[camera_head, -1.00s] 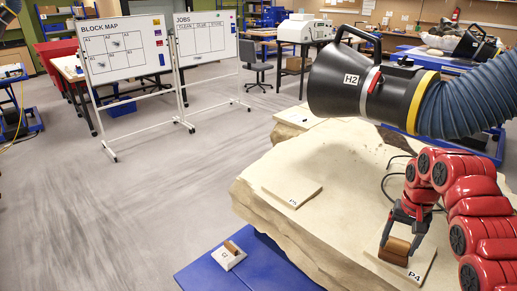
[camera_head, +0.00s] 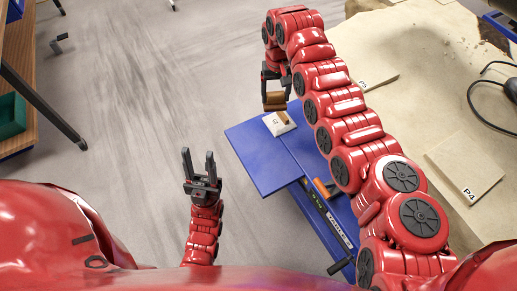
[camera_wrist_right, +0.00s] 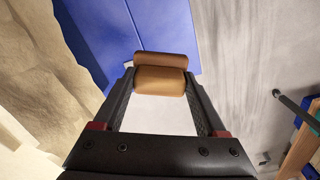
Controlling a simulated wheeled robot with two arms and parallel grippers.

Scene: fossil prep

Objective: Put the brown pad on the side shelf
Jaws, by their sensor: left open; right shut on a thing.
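The brown pad (camera_head: 274,102) is held between the fingers of my right gripper (camera_head: 275,88). It also shows in the right wrist view (camera_wrist_right: 160,82), gripped at the fingertips, with a darker brown part behind a lighter one. The blue side shelf (camera_head: 255,172) sticks out from the blue cart beside the stone. The pad is in the air near the shelf's far edge in the picture; its height cannot be told. My left gripper (camera_head: 200,168) is open and empty, left of the shelf.
A white plate (camera_head: 276,128) with a small brown piece lies on the blue surface. An orange-handled tool (camera_head: 322,188) lies nearer me. Plates P5 (camera_head: 372,78) and P4 (camera_head: 464,178) lie on the pale stone block (camera_head: 430,110). The shelf's left part is bare.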

